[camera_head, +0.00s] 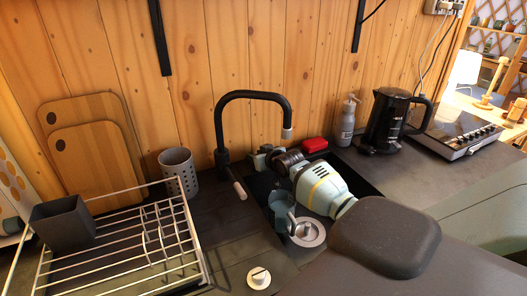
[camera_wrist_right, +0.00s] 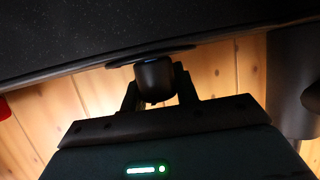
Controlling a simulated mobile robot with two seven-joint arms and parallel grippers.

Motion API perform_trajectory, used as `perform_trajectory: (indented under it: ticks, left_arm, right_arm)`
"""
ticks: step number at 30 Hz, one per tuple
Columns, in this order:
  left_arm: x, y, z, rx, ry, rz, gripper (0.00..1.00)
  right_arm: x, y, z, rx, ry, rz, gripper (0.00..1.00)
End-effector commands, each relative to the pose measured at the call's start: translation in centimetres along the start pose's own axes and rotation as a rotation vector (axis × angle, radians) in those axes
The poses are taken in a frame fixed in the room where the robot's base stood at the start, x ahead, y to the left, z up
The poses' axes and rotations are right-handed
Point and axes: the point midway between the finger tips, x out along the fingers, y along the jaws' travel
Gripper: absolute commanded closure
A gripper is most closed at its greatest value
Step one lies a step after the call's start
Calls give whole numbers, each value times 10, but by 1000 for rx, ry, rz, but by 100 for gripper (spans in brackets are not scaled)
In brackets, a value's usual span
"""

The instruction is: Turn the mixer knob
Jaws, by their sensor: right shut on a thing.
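The mixer knob (camera_wrist_right: 155,77), a short black cylinder with a small blue mark, shows in the right wrist view. It stands out from a flat dark disc on the dark counter, which is at the top of that picture. My right gripper (camera_wrist_right: 158,92) is shut on it, with one finger on each side. In the head view my right gripper (camera_head: 263,159) is behind the sink, just right of the black faucet (camera_head: 219,130). There my gripper and wrist largely hide the knob. My left gripper is not in view.
The sink (camera_head: 356,182) lies under my right arm, with a clear cup (camera_head: 282,211) in it. A grey perforated holder (camera_head: 179,172) and wire dish rack (camera_head: 122,254) stand left. A red object (camera_head: 315,145), soap bottle (camera_head: 346,122) and black kettle (camera_head: 386,120) stand right.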

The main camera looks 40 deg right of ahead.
Motion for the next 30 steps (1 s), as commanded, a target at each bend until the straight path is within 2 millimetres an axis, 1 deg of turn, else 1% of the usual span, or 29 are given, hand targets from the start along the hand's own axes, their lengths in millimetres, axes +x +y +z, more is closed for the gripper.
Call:
perform_trajectory:
  ticks: [1, 9, 21, 30]
  left_arm:
    - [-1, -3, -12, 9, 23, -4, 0]
    - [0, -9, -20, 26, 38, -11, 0]
    - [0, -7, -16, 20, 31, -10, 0]
    - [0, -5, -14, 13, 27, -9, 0]
  right_arm:
    - [-2, -2, -9, 20, 12, 20, 93]
    - [0, 1, -3, 77, 5, 158, 93]
    - [0, 6, 1, 139, 2, 325, 93]
    - [-1, 8, 0, 161, 2, 387, 93]
